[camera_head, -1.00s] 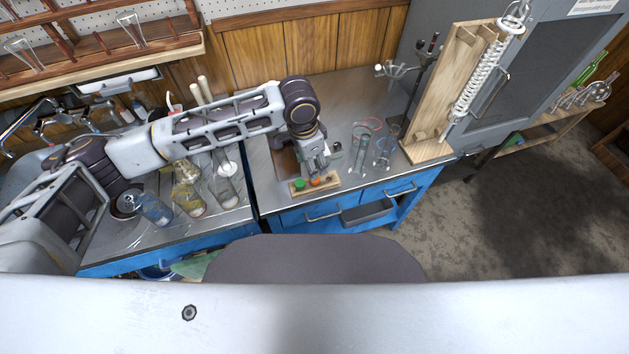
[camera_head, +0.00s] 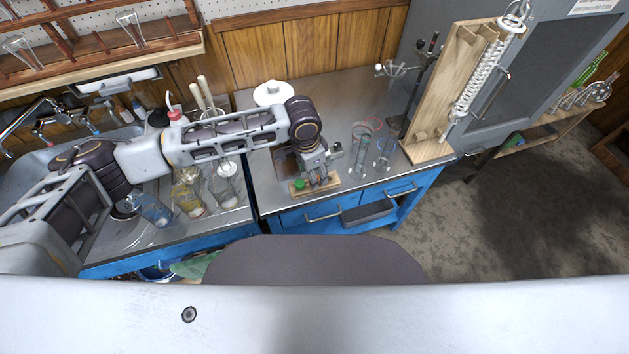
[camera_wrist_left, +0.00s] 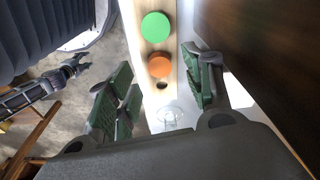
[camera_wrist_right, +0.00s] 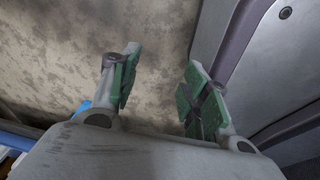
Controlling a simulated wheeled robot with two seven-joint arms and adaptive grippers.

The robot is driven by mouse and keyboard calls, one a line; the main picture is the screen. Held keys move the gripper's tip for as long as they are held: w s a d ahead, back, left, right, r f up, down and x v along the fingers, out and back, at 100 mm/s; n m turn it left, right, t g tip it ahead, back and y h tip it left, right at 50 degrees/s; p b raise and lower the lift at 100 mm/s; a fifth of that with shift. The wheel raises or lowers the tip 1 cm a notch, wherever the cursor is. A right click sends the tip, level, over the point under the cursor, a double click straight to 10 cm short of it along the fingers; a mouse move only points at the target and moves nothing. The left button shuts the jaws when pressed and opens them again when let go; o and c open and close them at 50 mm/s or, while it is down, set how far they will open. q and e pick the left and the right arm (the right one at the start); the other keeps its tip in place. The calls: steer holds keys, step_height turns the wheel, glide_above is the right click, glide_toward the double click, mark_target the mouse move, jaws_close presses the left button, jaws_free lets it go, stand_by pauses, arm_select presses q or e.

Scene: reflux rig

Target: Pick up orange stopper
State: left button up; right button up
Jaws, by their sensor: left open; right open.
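The orange stopper (camera_wrist_left: 160,64) sits in a wooden strip (camera_wrist_left: 181,85), between a green stopper (camera_wrist_left: 156,31) and a dark hole in the left wrist view. My left gripper (camera_wrist_left: 160,92) is open, with its green-padded fingers on either side of the strip and the orange stopper just beyond the fingertips. In the head view, the left gripper (camera_head: 318,178) is over the strip (camera_head: 306,192) and hides the orange stopper; the green stopper (camera_head: 299,183) shows beside it. My right gripper (camera_wrist_right: 155,92) is open and empty above bare floor.
Glass cylinders (camera_head: 360,150) stand right of the strip. A wooden stand with a coiled condenser (camera_head: 478,75) is farther right. Flasks (camera_head: 188,198) stand at the left. A white-lidded object (camera_head: 270,94) is behind my arm. A clear glass piece (camera_wrist_left: 168,116) is near the left fingers.

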arm_select(q)
steer(key=shift+d+f, duration=0.15)
steer(key=shift+f, duration=1.25)
arm_select(e)
steer(key=shift+w+a+r, duration=0.1)
steer(key=shift+w+a, duration=0.05)
steer(key=shift+w, duration=0.35)
steer(key=shift+w+a+r, duration=0.1)
steer(key=shift+w, duration=0.35)
steer(key=shift+s, duration=0.15)
arm_select(q)
steer(key=shift+c, duration=0.8)
steer(key=c, duration=0.7)
arm_select(e)
steer(key=shift+s+f, duration=0.15)
steer(key=shift+s, duration=0.1)
